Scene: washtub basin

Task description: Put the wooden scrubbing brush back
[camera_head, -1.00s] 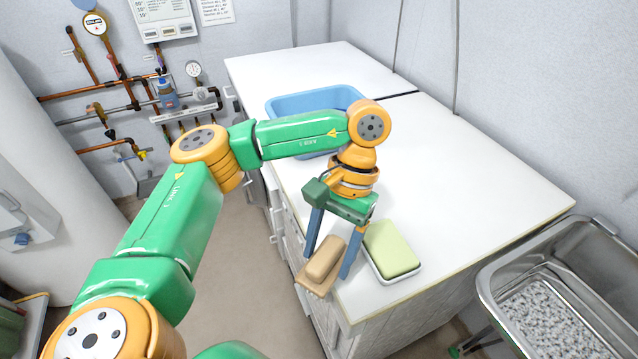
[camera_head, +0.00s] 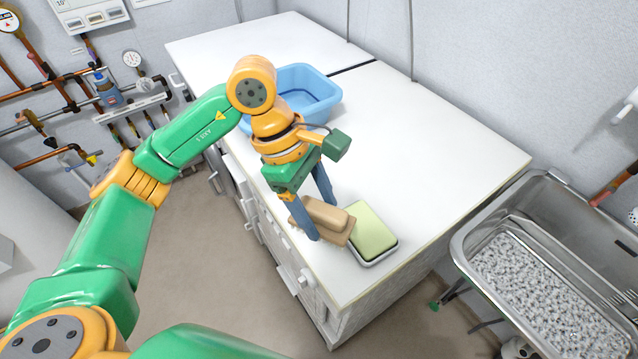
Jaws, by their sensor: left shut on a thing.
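The wooden scrubbing brush (camera_head: 336,226) is a tan block with a lighter body on a flat brown side. My left gripper (camera_head: 318,212) is shut on it, with one blue finger on the near side and the other on the far side. The brush is at the counter's front edge, just left of a pale green block (camera_head: 371,232) in a shallow white tray (camera_head: 384,256). I cannot tell whether the brush touches the counter or the tray. My right gripper is not in view.
The white counter (camera_head: 430,140) is clear to the right and behind. A blue basin (camera_head: 312,88) stands farther back, partly behind my left arm. A metal sink (camera_head: 478,218) with grey speckled contents is at the right. Pipes and gauges line the left wall.

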